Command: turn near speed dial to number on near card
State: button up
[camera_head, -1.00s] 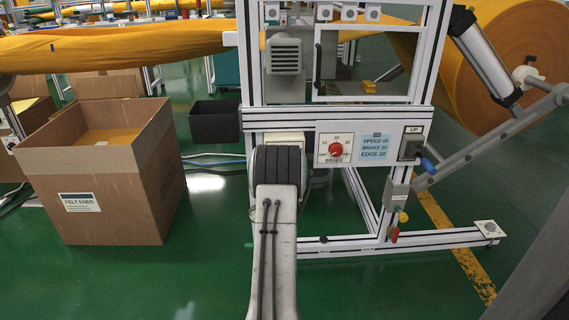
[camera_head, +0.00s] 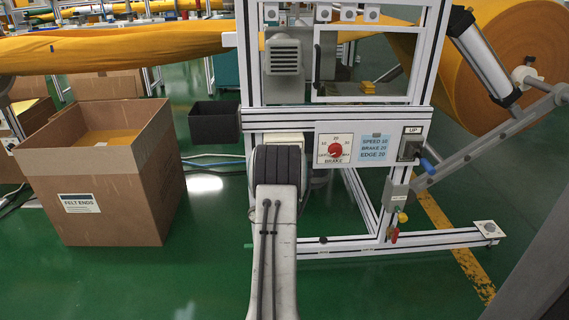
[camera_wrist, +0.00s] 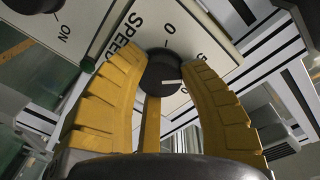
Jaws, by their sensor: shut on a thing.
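In the wrist view the black round speed dial (camera_wrist: 158,84) sits on a white panel (camera_wrist: 152,24) lettered SPEED. The yellow fingers of my gripper (camera_wrist: 163,66) are closed around it, one on each side. A white pointer line on the dial points roughly right in the picture. A 0 shows above the dial, and part of another number is cut off by the right finger. In the head view a light blue card (camera_head: 374,147) lists SPEED, BRAKE 20 and EDGE 20; its SPEED number looks like 10 but is small. My arm hides the gripper and the speed dial there.
A red BRAKE dial (camera_head: 335,150) is right of my arm on the white frame. A black switch knob (camera_wrist: 36,5) marked ON is at the wrist view's upper left. A black bin (camera_head: 215,124) and a FELT ENDS carton (camera_head: 125,205) stand left. Green floor is open in front.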

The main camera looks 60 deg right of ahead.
jog(key=shift+w+a+f+m, duration=0.15)
jog(key=shift+w+f+m, duration=0.05)
jog(key=shift+m, duration=0.4)
jog(key=o, duration=1.2)
jog(key=shift+w, duration=0.1)
jog(key=shift+r, duration=0.1)
jog(key=shift+s, duration=0.2)
jog(key=v, duration=1.2)
